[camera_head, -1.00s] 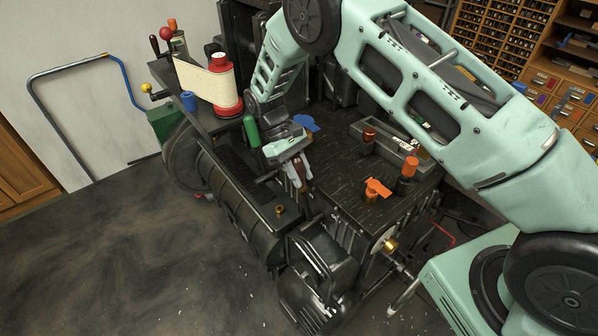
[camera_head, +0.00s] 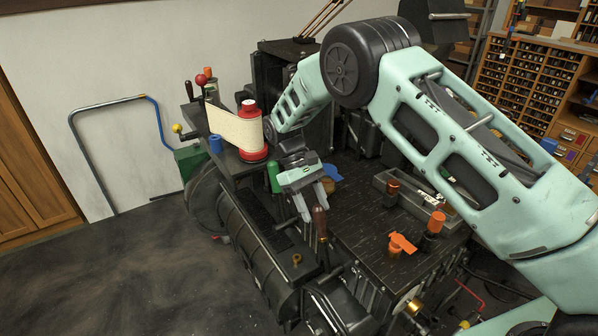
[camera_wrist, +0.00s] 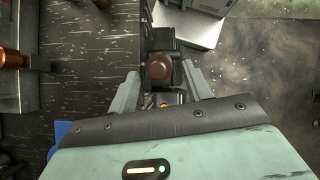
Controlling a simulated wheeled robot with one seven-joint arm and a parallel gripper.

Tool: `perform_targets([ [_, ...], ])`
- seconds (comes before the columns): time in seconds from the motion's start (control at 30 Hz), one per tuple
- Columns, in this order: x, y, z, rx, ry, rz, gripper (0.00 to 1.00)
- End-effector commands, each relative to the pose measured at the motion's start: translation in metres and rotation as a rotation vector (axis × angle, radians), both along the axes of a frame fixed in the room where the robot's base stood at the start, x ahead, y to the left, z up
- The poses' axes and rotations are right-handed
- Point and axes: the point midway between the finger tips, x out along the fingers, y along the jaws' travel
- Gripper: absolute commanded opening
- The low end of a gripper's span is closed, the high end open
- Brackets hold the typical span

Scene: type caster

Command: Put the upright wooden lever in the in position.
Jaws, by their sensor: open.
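The upright wooden lever (camera_head: 320,222) has a dark brown handle and stands at the front edge of the dark machine. In the wrist view its round brown top (camera_wrist: 159,67) shows between my two fingers. My gripper (camera_head: 316,211) is open, pointing down at the lever's top, with a finger on either side; it also shows in the wrist view (camera_wrist: 162,90). I cannot tell whether a finger touches the handle. The lever's lower part is partly hidden among dark machine parts.
A green handle (camera_head: 273,177) and a red spool (camera_head: 252,153) are at left. The floor at front left is clear.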

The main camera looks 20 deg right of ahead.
Motion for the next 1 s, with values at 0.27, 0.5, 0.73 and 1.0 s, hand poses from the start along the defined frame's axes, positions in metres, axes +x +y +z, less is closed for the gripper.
perform_targets([
  [0.27,0.037,0.016,0.049,0.002,-0.007,-0.001,0.50],
  [0.5,0.058,0.025,0.083,0.002,-0.003,-0.002,0.50],
  [0.73,0.067,0.029,0.098,0.001,-0.003,-0.001,0.50],
  [1.0,0.069,0.030,0.103,0.001,-0.002,-0.002,0.50],
])
